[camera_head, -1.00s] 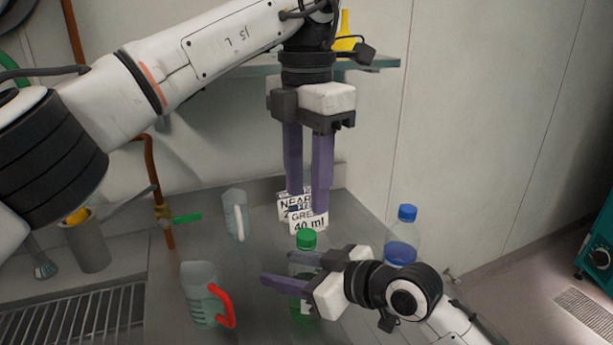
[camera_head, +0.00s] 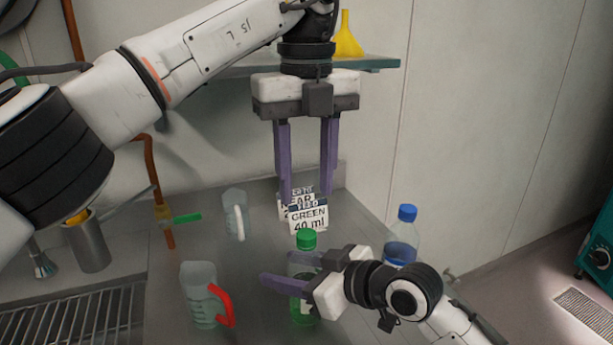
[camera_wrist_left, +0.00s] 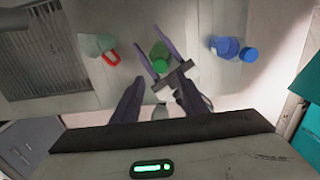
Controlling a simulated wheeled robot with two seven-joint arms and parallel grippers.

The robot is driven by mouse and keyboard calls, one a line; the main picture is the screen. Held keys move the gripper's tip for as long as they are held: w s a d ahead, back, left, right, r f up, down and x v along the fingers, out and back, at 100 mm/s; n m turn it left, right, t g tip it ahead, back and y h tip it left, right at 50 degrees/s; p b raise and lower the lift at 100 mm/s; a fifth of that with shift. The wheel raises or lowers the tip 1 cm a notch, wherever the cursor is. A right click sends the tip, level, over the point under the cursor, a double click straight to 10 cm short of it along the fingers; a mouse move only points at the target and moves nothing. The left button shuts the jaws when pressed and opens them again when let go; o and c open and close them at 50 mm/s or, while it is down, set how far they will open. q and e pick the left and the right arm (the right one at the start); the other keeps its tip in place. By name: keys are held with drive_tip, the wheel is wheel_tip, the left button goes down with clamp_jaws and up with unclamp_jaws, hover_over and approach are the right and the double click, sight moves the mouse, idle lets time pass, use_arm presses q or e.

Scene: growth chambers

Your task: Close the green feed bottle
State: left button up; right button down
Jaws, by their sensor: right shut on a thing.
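The green feed bottle (camera_head: 303,308) stands upright on the grey bench, with a green cap (camera_head: 306,239) on its top. It also shows from above in the left wrist view (camera_wrist_left: 159,62). My right gripper (camera_head: 278,266) is shut on the bottle's body below the cap, with one finger on each side. My left gripper (camera_head: 306,197) points down above and behind the bottle, open and empty. Its fingertips are apart from the cap. How tightly the cap sits cannot be told.
A blue-capped bottle (camera_head: 402,240) stands right of the green one. A jug with a red handle (camera_head: 201,295) and a jug with a white handle (camera_head: 235,215) stand to the left. Label cards (camera_head: 309,218) stand behind the cap. A shelf (camera_head: 375,64) holds a yellow funnel (camera_head: 345,38).

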sight(306, 233)
use_arm(q)
drive_tip(key=shift+f, duration=0.1)
drive_tip(key=shift+f, duration=3.95)
drive_tip(key=shift+c, duration=0.5)
clamp_jaws()
drive_tip(key=m, duration=2.4)
drive_tip(key=shift+m, duration=0.3)
drive_tip(key=shift+o, duration=1.3)
unclamp_jaws()
